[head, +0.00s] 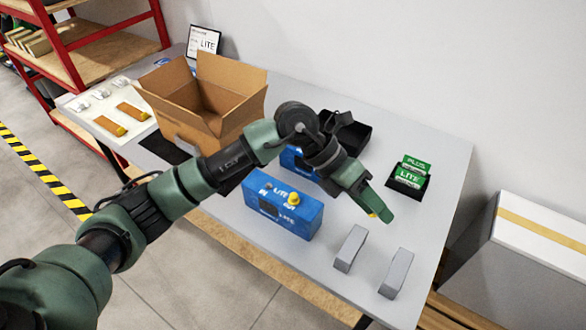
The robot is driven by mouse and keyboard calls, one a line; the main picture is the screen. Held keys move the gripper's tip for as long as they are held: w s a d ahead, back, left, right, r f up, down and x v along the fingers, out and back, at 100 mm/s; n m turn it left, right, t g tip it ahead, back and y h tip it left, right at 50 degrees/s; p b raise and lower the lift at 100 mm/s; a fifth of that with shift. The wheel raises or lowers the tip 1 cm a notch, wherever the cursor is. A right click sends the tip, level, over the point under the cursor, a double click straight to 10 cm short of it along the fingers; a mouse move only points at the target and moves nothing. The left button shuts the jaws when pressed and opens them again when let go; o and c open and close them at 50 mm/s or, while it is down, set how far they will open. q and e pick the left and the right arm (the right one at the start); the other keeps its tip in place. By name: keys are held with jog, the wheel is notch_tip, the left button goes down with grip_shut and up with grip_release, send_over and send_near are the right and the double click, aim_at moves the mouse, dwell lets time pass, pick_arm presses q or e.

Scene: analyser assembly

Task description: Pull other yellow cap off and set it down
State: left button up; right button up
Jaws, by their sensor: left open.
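A blue analyser box (262,208) marked LITE stands on the grey table, with a yellow cap (293,198) on its top. A second blue box (294,160) stands behind it, partly hidden by my left arm. My left gripper (379,214) is open, pointing down over the table to the right of the blue boxes, apart from the yellow cap. A small yellow patch shows at its fingertip; I cannot tell whether it is a cap or part of the finger. My right gripper is not in view.
Two grey blocks (350,248) lie at the table's front right. Green-labelled boxes (410,173) stand at the right. A black tray (352,136) is behind my gripper. An open cardboard box (185,103) and a pale board with orange pieces (102,110) are at the left.

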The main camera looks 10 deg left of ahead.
pick_arm(q)
jog(key=w+a+f+t+y, duration=0.15)
jog(key=w+a+y, duration=0.4)
jog(key=a, duration=0.55)
jog(key=n+y, duration=0.1)
jog(key=y, duration=0.3)
send_over(293, 195)
jog(key=shift+r, duration=0.2)
jog(key=shift+a+f, duration=0.1)
jog(key=shift+f, duration=0.1)
notch_tip(293, 195, down, 7)
jog(key=shift+f+p, duration=0.2)
jog(key=shift+p, duration=0.95)
grip_shut()
jog(key=c, duration=0.8)
grip_release()
grip_shut()
